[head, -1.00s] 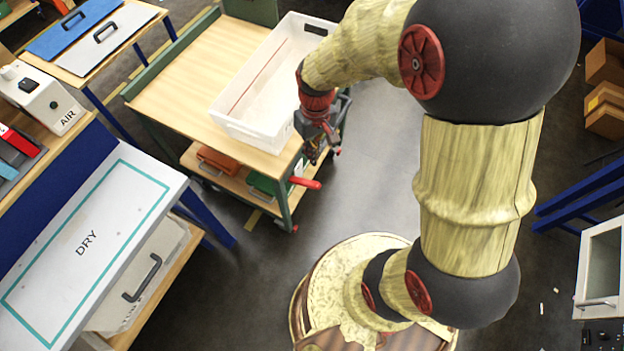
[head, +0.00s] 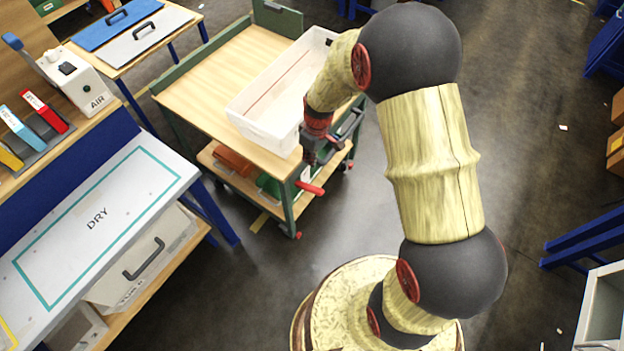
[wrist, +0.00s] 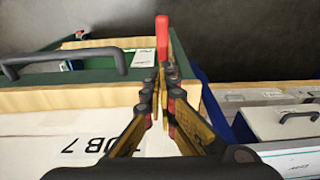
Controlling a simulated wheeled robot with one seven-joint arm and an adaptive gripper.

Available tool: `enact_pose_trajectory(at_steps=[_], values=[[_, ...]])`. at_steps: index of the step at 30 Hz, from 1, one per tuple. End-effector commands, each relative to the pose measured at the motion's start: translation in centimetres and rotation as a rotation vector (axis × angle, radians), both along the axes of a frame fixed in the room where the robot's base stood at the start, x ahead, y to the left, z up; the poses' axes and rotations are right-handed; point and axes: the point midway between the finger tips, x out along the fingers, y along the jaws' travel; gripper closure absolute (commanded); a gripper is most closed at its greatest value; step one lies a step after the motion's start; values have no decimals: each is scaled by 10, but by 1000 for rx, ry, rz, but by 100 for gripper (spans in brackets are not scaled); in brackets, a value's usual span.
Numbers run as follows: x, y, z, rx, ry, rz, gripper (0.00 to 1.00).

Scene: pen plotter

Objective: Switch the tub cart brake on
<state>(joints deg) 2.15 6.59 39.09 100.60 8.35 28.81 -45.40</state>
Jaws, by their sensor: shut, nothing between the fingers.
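The tub cart (head: 210,85) has a wooden top, a green frame and a white tub (head: 270,90) on it. A red lever (head: 311,188) sticks out to the right from the cart's near corner, below the top. My gripper (head: 311,160) is just above the lever in the head view, beside the tub and partly hidden by my arm. In the wrist view my gripper (wrist: 164,75) is shut and empty, its fingertips pointing towards the red lever (wrist: 162,38). I cannot tell whether they touch it. A small white label (wrist: 144,58) lies beside the lever.
A dark handle (wrist: 62,60) is on the cart's end near my gripper. The cart's lower shelf holds an orange case (head: 233,162). A bench marked DRY (head: 95,220) stands to the left. The floor right of the cart is clear.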

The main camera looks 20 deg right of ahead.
Motion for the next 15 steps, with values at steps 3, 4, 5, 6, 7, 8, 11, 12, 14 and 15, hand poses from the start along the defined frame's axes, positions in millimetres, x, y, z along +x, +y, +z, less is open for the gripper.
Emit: enact_pose_trajectory(at_steps=[3, 4, 5, 6, 7, 8, 11, 12, 14, 15], values=[[0, 0, -5, 0, 1, -1, 100], [0, 0, -8, 0, 2, -1, 100], [0, 1, -11, 1, 3, -1, 100], [0, 1, -16, 0, 4, -1, 100], [1, 1, -20, 0, 4, -1, 100], [1, 2, -25, 0, 4, 0, 100], [3, 3, -45, 0, 4, -1, 100], [3, 4, -53, 0, 4, -1, 100], [4, 4, -65, 1, 4, -2, 100], [5, 5, -73, 1, 4, -2, 100]])
